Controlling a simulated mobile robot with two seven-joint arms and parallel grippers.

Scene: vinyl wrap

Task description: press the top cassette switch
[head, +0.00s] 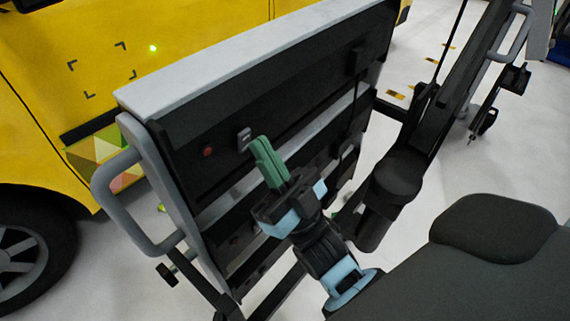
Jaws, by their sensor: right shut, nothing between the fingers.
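A rack with a light grey top holds dark cassettes. The top cassette (185,138) carries a small grey switch (244,136) on its front face, with a round red part (208,152) to its left. My right gripper (259,144) has green fingers, shut and empty, pointing up and left at this face. In the picture, its fingertips are just right of and slightly below the switch. I cannot tell whether they touch it. The gripper and wrist hide part of the lower cassettes. My left gripper is not in view.
A grey looped handle (112,190) stands out at the rack's left side. A yellow vehicle (180,35) with a dark wheel (25,245) is behind and left. A dark slanted post (455,85) rises right of the rack. Pale floor shows on the right.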

